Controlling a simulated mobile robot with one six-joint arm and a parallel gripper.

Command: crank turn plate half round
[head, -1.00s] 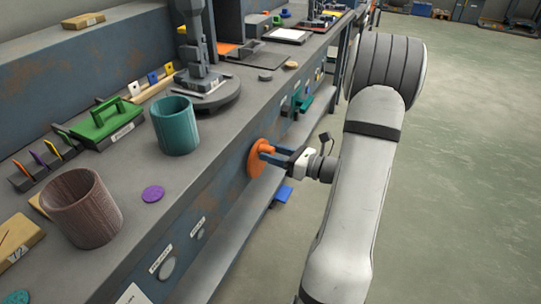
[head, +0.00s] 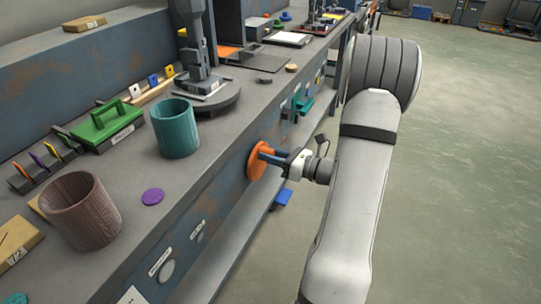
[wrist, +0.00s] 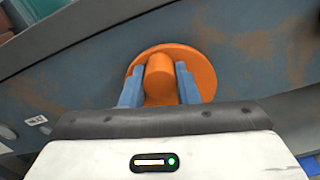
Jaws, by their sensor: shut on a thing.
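An orange crank disc (head: 256,164) is on the blue-grey front panel of the bench, below the bench edge. In the wrist view the disc (wrist: 203,68) has a thick orange handle (wrist: 160,73) sticking out toward me. My gripper (head: 268,154) reaches the disc from the right. In the wrist view my gripper's two blue fingers (wrist: 159,82) stand on either side of the handle and are shut on it. The lower part of the handle is partly hidden by my gripper body. A round grey turntable plate (head: 207,98) with a dark column on it stands on the bench top.
A teal cup (head: 176,130), a brown cup (head: 82,212) and a purple disc (head: 153,197) are on the bench top. A green-handled block (head: 107,122) lies behind. A lower shelf (head: 232,245) runs under the panel. The floor on the right is clear.

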